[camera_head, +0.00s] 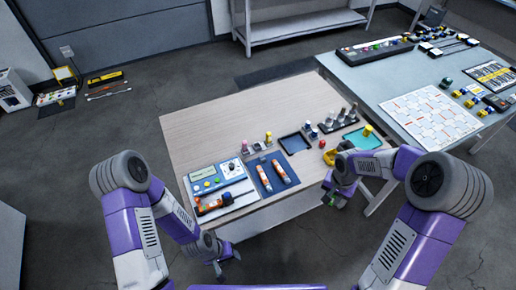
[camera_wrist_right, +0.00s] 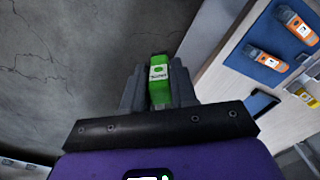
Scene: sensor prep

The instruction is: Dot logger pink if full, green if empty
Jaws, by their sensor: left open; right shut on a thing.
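My right gripper (camera_head: 332,198) is shut on a green dot marker (camera_wrist_right: 160,72) with a white label. In the right wrist view the marker stands between the two grey fingers (camera_wrist_right: 158,98), over grey floor just off the table's front edge. My left gripper (camera_head: 222,262) is open and empty, low in front of the table at left. Another orange-and-white logger (camera_head: 212,204) lies on the grey instrument panel (camera_head: 236,187). A pink dot marker (camera_head: 245,146) stands behind the panel.
A dark-blue tray (camera_head: 294,143) and a teal tray (camera_head: 377,137) lie on the wooden table (camera_head: 205,125). Several small bottles (camera_head: 343,116) stand in a black rack at the back. A pale side table (camera_head: 380,85) with a chart adjoins at right.

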